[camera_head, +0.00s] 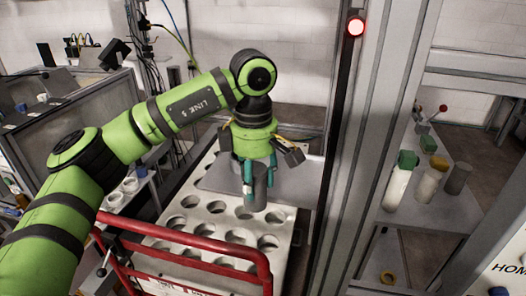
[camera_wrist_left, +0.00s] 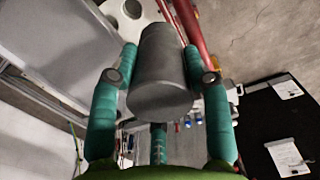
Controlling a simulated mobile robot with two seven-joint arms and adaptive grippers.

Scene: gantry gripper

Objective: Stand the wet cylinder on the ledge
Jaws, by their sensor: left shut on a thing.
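A dark grey cylinder (camera_head: 256,188) is held upright in my left gripper (camera_head: 257,172), above a light plate with round holes (camera_head: 187,230). In the left wrist view the cylinder (camera_wrist_left: 160,75) sits between teal fingers (camera_wrist_left: 160,95), which are shut on it. Whether its surface is wet is hard to tell. A grey ledge (camera_head: 447,215) stands at the right, behind a metal post, with a few cylinders on its upper surface. My right gripper is not in view.
A metal post (camera_head: 375,120) with a red lamp (camera_head: 356,26) stands between the gripper and the ledge. A red rail (camera_head: 185,237) runs in front of the holed plate. A white bottle with a green cap (camera_head: 397,187) and a grey cylinder (camera_head: 457,178) stand on the ledge.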

